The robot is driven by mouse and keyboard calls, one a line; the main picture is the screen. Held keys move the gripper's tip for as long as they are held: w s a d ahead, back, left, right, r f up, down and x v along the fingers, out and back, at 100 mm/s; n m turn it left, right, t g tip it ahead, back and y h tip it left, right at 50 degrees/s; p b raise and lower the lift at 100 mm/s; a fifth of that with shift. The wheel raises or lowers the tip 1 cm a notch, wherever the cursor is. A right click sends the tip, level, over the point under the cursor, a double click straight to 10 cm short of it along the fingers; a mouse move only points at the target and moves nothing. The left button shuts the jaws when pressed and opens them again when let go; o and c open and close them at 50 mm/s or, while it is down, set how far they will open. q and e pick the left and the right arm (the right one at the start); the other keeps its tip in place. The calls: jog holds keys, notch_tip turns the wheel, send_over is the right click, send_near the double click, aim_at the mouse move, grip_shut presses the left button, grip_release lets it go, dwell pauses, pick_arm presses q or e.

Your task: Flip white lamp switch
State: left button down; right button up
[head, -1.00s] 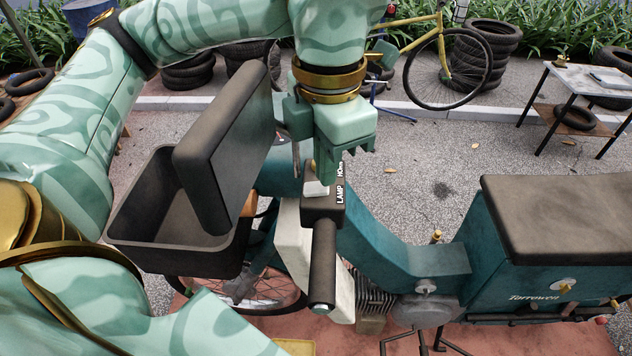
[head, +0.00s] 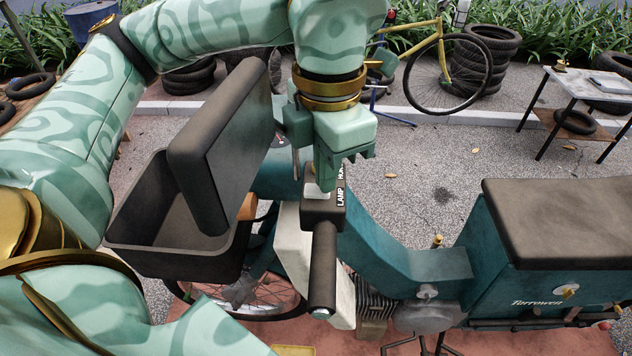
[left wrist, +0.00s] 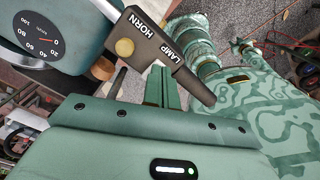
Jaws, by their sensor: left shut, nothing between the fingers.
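The black switch box (head: 322,210) on the handlebar, lettered LAMP and HORN, sits just inboard of the black grip (head: 323,265). A small part of the white lamp switch (head: 313,193) shows beside my left fingertips; the rest is hidden behind them. My left gripper (head: 325,185) is shut and empty, pointing down at the box, at or very close to the switch; contact cannot be told. In the left wrist view the shut fingers (left wrist: 164,80) are by the LAMP end of the box (left wrist: 150,42), and a round tan button (left wrist: 124,47) is near HORN. My right gripper is out of view.
An open black box with a raised lid (head: 222,140) stands close left of my left gripper. A speedometer (left wrist: 35,40) shows in the left wrist view.

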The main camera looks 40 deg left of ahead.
pick_arm(q)
jog(key=shift+r+p, duration=2.25)
jog(key=shift+r, duration=1.15)
